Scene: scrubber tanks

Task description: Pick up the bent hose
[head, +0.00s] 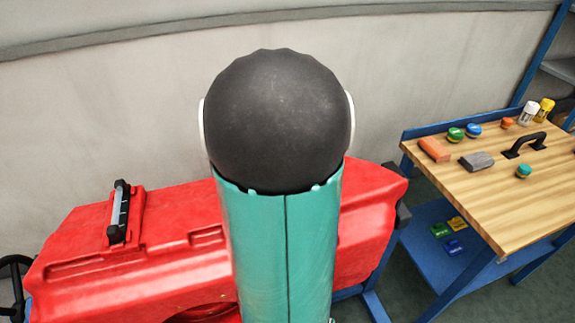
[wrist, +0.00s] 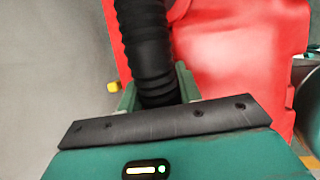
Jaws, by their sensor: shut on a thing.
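The bent hose (wrist: 145,45) is black and ribbed. In the wrist view it runs from between the fingers up to the top edge, so its far end is out of frame. My gripper (wrist: 158,92) is shut on it, with a green finger on each side. In the head view my own arm fills the middle and my gripper does not show. A black curved piece (head: 14,268) shows at the left edge there; I cannot tell whether it is part of the same hose.
A red tank (head: 165,262) lies behind my arm, with a black latch (head: 119,212) on top; its red surface (wrist: 235,60) also fills much of the wrist view. At right, a wooden workbench (head: 500,205) holds several small items and a black handle (head: 524,146). A pale wall closes the back.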

